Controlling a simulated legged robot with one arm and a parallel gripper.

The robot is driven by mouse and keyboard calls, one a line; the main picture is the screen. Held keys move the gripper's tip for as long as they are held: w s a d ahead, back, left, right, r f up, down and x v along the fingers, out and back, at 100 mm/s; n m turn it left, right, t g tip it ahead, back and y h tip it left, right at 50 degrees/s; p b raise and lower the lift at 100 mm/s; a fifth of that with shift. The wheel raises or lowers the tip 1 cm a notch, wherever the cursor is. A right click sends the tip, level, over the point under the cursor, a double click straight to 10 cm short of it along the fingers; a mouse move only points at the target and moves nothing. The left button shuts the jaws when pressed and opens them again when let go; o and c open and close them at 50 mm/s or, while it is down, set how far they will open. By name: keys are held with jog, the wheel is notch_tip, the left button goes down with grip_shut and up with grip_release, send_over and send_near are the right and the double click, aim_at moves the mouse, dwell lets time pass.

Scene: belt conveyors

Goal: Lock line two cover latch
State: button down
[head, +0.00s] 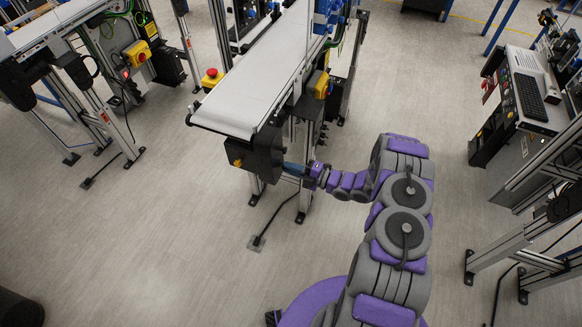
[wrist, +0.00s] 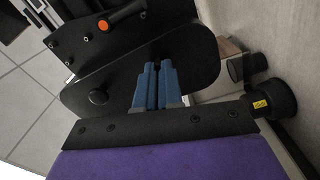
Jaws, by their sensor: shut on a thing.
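The black cover (head: 262,153) is on the near end of the middle conveyor, and its dark face (wrist: 195,70) fills much of the wrist view. My gripper (head: 293,168) is at the cover's right side. In the wrist view its blue fingers (wrist: 157,72) are close together, shut on a dark part at the cover. That part is mostly hidden between the fingers, and I cannot tell if it is the latch.
The white belt (head: 255,80) runs back from the cover, with metal legs below. A second conveyor (head: 50,28) and a red emergency button (head: 211,74) stand to the left. A control desk with a keyboard (head: 530,97) is at the right. The floor in front is clear.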

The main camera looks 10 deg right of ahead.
jog(key=shift+f+m+b, duration=0.15)
jog(key=shift+m+b, duration=0.4)
jog(key=shift+m, duration=7.05)
jog(key=c, duration=1.3)
grip_release()
jog(key=shift+d, duration=0.1)
jog(key=shift+d, duration=0.1)
jog(key=p+v, duration=0.1)
jog(key=v, duration=1.6)
jog(key=shift+d, duration=0.1)
